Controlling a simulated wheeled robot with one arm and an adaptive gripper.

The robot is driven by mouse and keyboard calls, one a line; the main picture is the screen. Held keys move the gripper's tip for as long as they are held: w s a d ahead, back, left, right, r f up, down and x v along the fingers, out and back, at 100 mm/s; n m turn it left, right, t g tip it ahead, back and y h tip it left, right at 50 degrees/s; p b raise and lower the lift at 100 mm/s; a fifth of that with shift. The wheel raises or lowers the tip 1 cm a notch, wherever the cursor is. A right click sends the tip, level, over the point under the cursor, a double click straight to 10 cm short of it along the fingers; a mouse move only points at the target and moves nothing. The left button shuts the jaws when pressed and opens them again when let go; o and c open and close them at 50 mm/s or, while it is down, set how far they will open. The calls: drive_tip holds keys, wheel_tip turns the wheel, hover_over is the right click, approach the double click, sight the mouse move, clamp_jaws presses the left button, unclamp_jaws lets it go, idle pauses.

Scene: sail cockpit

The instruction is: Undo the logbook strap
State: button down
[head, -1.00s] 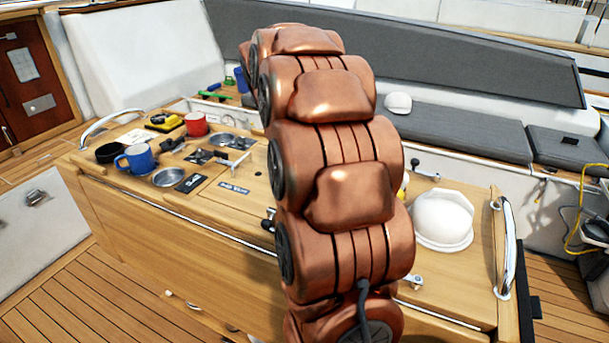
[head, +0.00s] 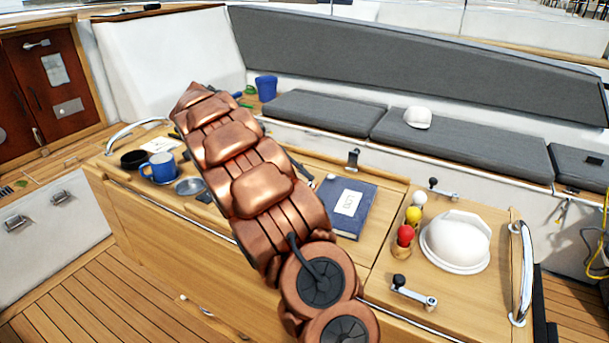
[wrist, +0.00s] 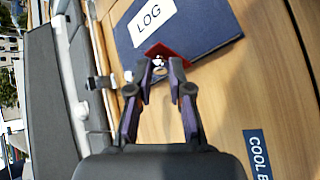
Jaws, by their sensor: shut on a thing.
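The navy logbook (head: 362,207) with a white LOG label lies on the wooden cockpit table, right of my arm in the head view. It also shows at the top of the wrist view (wrist: 205,30). A short red strap (wrist: 172,53) lies at the book's edge, with a small pale spot at its end. My gripper (wrist: 162,68) is at this edge, its two dark fingers closed in on the strap's end, with a small gap between them. My arm mostly hides the gripper in the head view, and the strap cannot be made out there.
Grey cushions (head: 455,146) lie behind the table.

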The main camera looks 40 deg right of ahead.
drive_tip(key=shift+w+a+f+g+h+p, duration=0.1)
drive_tip(key=shift+w+g+h+p, duration=0.35)
drive_tip(key=shift+p, duration=0.85)
drive_tip(key=shift+w+a+g+h+p, duration=0.15)
drive_tip(key=shift+g+p, duration=0.5)
drive_tip(key=shift+p, duration=0.65)
drive_tip(key=p, duration=0.2)
drive_tip(key=shift+w+f+n+g+p, duration=0.2)
drive_tip(key=shift+n+g+p, duration=0.1)
drive_tip(key=shift+g, duration=0.1)
drive_tip(key=shift+w+f+h+p, duration=0.1)
drive_tip(key=shift+f+h+p, duration=0.15)
drive_tip(key=shift+p, duration=0.45)
drive_tip(key=shift+a+f+g, duration=0.1)
drive_tip(key=shift+g, duration=0.2)
